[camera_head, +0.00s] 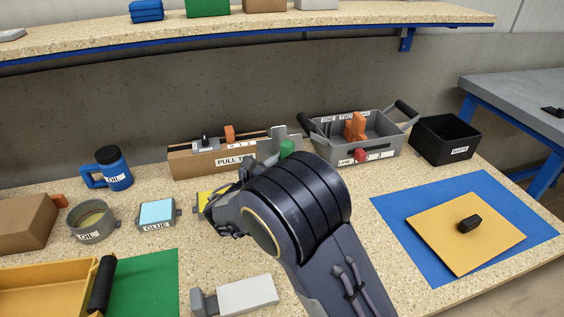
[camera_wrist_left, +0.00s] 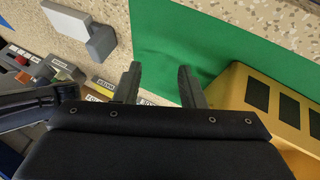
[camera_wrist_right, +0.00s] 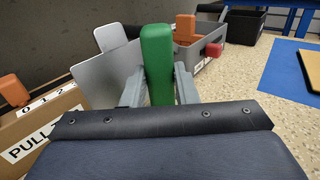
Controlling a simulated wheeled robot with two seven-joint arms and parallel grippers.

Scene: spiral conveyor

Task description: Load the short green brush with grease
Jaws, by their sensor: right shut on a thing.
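The green brush (camera_wrist_right: 157,60) shows as an upright green handle between the fingers of my right gripper (camera_wrist_right: 158,92), which is shut on it. Its top also shows in the head view (camera_head: 287,148), just above my right arm. Its bristles are hidden. A yellow-topped container (camera_head: 203,199) beside the glue pot is mostly hidden behind my right arm; its label cannot be read, so I cannot tell if it holds grease. My left gripper (camera_wrist_left: 160,88) is open and empty over the green mat (camera_wrist_left: 165,40).
The glue pot (camera_head: 156,214), oil pot (camera_head: 91,222) and blue oil jug (camera_head: 109,168) stand on the left. A labelled cardboard box (camera_head: 190,163), grey toolbox (camera_head: 382,150) and black waste bin (camera_head: 445,138) line the back. A blue mat (camera_head: 420,252) lies right.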

